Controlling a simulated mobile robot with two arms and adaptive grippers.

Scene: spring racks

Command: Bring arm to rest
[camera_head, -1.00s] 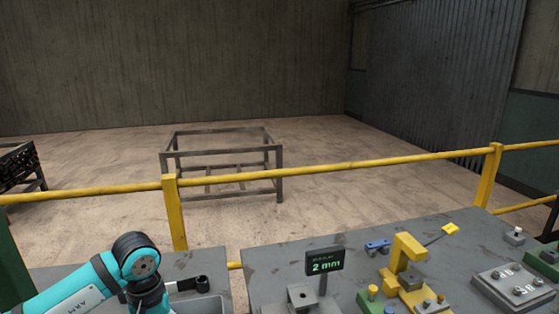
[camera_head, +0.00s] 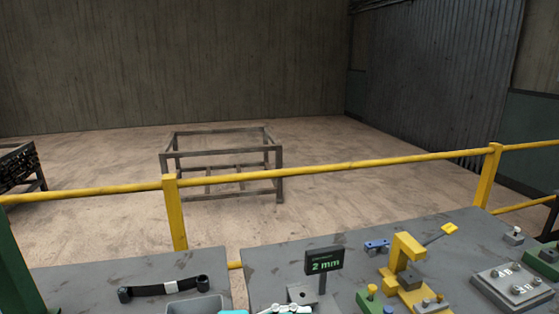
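A small teal and white sliver of my arm shows at the bottom edge, left of centre. I cannot tell which part of the arm it is.
A grey bin (camera_head: 195,304) sits in front of the bar. The right bench (camera_head: 262,265) bears a "2 mm" display (camera_head: 324,261), a yellow fixture (camera_head: 407,250) and a button box (camera_head: 515,285). A yellow railing (camera_head: 330,168) runs behind; a metal frame (camera_head: 222,133) stands beyond.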

